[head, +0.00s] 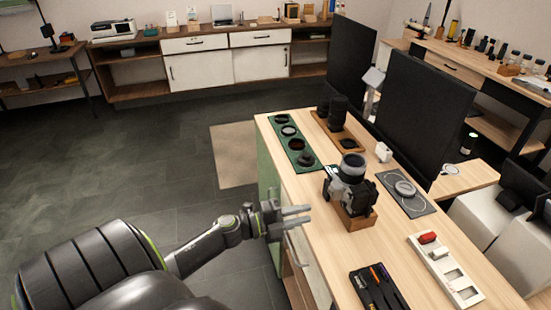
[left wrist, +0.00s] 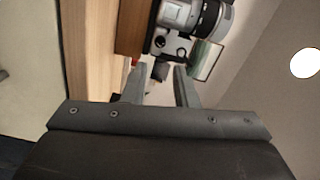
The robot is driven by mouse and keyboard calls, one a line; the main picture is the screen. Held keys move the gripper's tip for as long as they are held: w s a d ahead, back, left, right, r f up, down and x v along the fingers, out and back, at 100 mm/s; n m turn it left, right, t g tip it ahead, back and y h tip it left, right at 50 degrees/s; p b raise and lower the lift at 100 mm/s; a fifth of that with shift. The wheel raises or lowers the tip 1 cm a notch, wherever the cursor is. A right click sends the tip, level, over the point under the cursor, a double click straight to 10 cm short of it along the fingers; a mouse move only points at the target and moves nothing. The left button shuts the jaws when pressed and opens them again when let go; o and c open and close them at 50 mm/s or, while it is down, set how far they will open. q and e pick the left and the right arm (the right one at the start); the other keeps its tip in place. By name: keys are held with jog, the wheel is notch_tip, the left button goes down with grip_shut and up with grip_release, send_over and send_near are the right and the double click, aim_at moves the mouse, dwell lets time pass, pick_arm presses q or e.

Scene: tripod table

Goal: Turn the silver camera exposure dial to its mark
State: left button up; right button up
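The camera (head: 345,192), black with silver parts and a large lens, sits on a wooden block (head: 355,220) on the table. In the left wrist view the camera (left wrist: 172,15) shows at the top, turned sideways and partly cut off. Its exposure dial and mark are too small to tell apart. My left gripper (head: 309,214) is at the table's left edge, left of the camera and apart from it. In the left wrist view its two fingers (left wrist: 160,72) stand apart with nothing held between them. My right gripper is not in view.
A green tray of round parts (head: 300,155) lies behind the camera. A grey mat (head: 420,208) with a ring lies to its right. A white tray (head: 459,290) and a black tool tray (head: 366,293) lie nearer. Dark panels (head: 420,110) stand along the table's far right side.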

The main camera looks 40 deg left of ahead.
pick_arm(q)
jog(key=b+v, duration=0.1)
jog(key=v, duration=0.6)
jog(key=shift+b, duration=0.4)
jog(key=shift+s, duration=0.1)
jog(key=shift+a, duration=0.1)
jog(key=a+f+n+y, duration=0.7)
jog(key=f+n, duration=0.1)
jog(key=f, duration=0.5)
jog(key=s+a+f+n+g+y, duration=0.1)
jog(key=s+f+n+g+y, duration=0.25)
jog(key=f, duration=0.55)
jog(key=s+a+f+n+g+y, duration=0.1)
jog(key=s+f+n+g, duration=0.1)
jog(key=s+f+n, duration=0.5)
jog(key=s+d+f+n+g, duration=0.2)
jog(key=s+d+f+g, duration=0.2)
jog(key=s+d+f, duration=0.3)
jog(key=s+d+f+n+g+h, duration=0.1)
jog(key=s+d+f+g, duration=0.4)
jog(key=s+f, duration=0.8)
jog(key=s+d+n, duration=0.1)
jog(key=s+d, duration=0.2)
jog(key=shift+s, duration=0.35)
